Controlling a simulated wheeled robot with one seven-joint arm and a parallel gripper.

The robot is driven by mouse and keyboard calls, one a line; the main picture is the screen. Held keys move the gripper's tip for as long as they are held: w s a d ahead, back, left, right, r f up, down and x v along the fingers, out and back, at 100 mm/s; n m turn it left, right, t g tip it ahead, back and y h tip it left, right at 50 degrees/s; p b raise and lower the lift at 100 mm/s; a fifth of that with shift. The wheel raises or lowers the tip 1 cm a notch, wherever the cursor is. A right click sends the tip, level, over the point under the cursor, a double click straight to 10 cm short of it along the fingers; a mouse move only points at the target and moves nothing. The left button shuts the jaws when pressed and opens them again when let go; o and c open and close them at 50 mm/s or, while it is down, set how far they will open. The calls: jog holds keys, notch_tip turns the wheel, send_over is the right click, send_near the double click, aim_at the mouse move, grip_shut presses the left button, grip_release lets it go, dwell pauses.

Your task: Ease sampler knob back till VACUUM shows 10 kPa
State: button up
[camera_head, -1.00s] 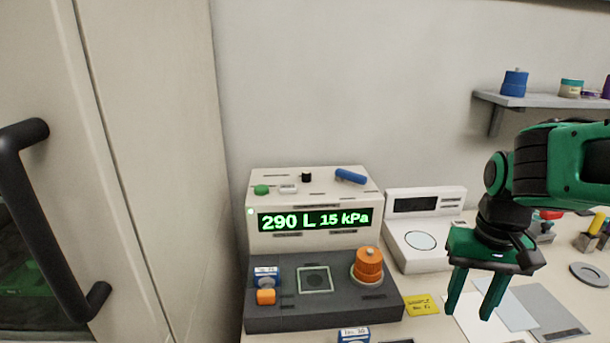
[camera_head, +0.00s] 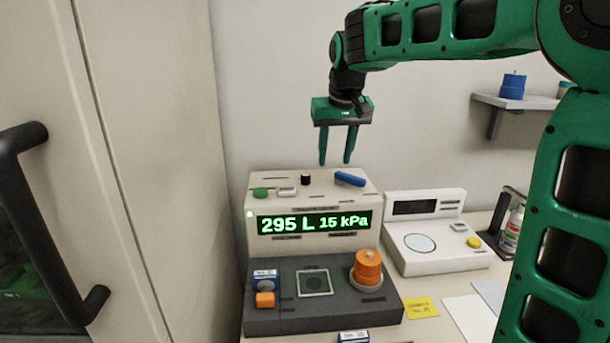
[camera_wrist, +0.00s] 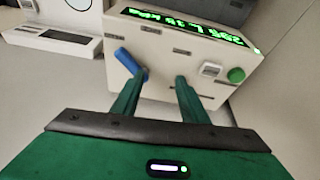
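The sampler (camera_head: 260,236) is a pale console on a dark base. Its green display (camera_head: 315,222) reads 295 L and 15 kPa. On its top are a small black knob (camera_head: 306,179) and a blue lever (camera_head: 350,178); the lever also shows in the wrist view (camera_wrist: 131,66). Which control sets the vacuum I cannot tell. My gripper (camera_head: 335,161) points down above the console top, fingers apart and empty. In the wrist view its fingertips (camera_wrist: 158,80) appear near the lever and over the black knob's area; the black knob cannot be made out there.
A green button (camera_head: 260,192) and a white switch (camera_head: 286,190) sit left of the black knob. An orange knob (camera_head: 368,268) and small boxes are on the base. A white scale-like device (camera_head: 440,262) stands right. A cabinet door with black handle (camera_head: 52,220) is left.

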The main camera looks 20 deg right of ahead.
send_near(306, 175)
jog(key=shift+n, duration=0.4)
jog(key=x, duration=0.9)
grip_shut()
